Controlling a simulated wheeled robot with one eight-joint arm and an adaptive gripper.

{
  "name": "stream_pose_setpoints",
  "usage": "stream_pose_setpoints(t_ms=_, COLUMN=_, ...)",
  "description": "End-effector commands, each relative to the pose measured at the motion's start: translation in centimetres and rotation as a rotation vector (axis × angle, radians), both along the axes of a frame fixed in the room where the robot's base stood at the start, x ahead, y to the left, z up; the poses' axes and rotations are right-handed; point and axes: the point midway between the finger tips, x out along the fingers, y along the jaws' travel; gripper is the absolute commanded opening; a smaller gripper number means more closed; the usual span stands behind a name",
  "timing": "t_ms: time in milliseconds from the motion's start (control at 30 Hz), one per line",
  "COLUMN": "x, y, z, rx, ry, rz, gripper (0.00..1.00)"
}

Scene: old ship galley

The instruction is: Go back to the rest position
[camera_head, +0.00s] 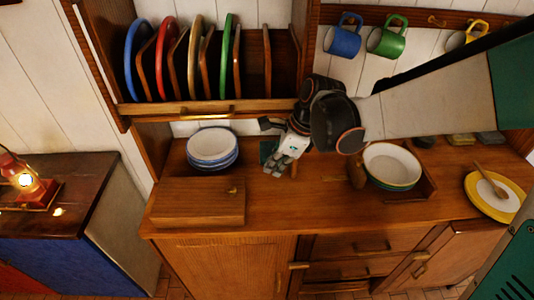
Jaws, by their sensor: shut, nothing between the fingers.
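My gripper (276,170) is at the end of my arm, which reaches in from the right. It is shut and empty, and points down over the back middle of the wooden counter (290,209). It appears between a stack of blue-rimmed bowls (212,146) on the left and a stack of bowls with a white one on top (391,165) on the right. I cannot tell exactly how high it hangs above the counter. A dark green item (267,150) beside the gripper is partly hidden.
A plate rack (203,109) with coloured plates stands above the counter. Blue (343,40), green (386,43) and yellow mugs hang at the back right. A wooden box (197,207) sits front left. A yellow plate (481,199) with a spoon lies right. A lit lantern (22,186) stands far left.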

Motion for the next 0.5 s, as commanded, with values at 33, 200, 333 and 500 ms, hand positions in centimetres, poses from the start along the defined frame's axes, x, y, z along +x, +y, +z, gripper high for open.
stream_pose_setpoints(t_ms=33, x=-1.7, y=0.6, z=0.4, rx=0.0, ry=0.0, rz=0.018, gripper=0.0)
stream_pose_setpoints(t_ms=200, x=-1.8, y=0.2, z=0.6, rx=-0.007, ry=-0.018, rz=0.038, gripper=0.0)
stream_pose_setpoints(t_ms=333, x=-2.6, y=-1.2, z=1.6, rx=-0.04, ry=-0.101, rz=0.136, gripper=0.0)
stream_pose_setpoints(t_ms=500, x=-4.6, y=-4.3, z=3.5, rx=-0.143, ry=-0.282, rz=0.38, gripper=0.0)
